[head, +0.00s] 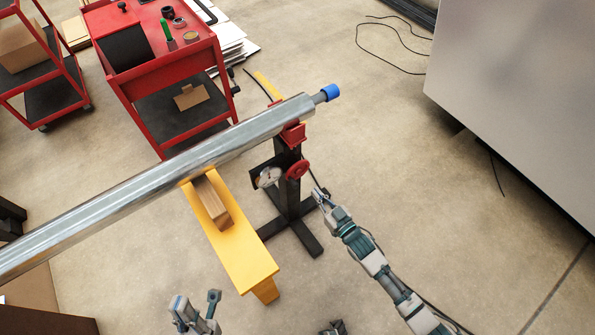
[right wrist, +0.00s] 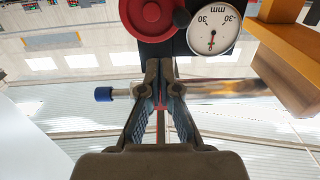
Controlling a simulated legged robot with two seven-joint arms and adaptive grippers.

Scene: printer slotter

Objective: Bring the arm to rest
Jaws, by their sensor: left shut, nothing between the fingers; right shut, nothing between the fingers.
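My right arm reaches in from the lower right in the head view, with its gripper (head: 321,195) just right of the stand (head: 287,185) and its red handwheel (head: 297,170). In the right wrist view the fingers of my right gripper (right wrist: 163,78) meet at their tips and hold nothing. The red handwheel (right wrist: 150,15) and a white dial gauge (right wrist: 213,38) are close beyond the fingertips; I cannot tell if they touch. My left gripper (head: 196,312) is low in the head view, left of the yellow support's foot, apart from things and shut.
A long metal roller (head: 150,186) with a blue end cap (head: 332,92) crosses the stand. A yellow beam (head: 240,250) with a wooden block (head: 212,203) lies below it. A red cart (head: 190,62) is behind; a large grey cabinet (head: 520,90) is right. Floor shows between.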

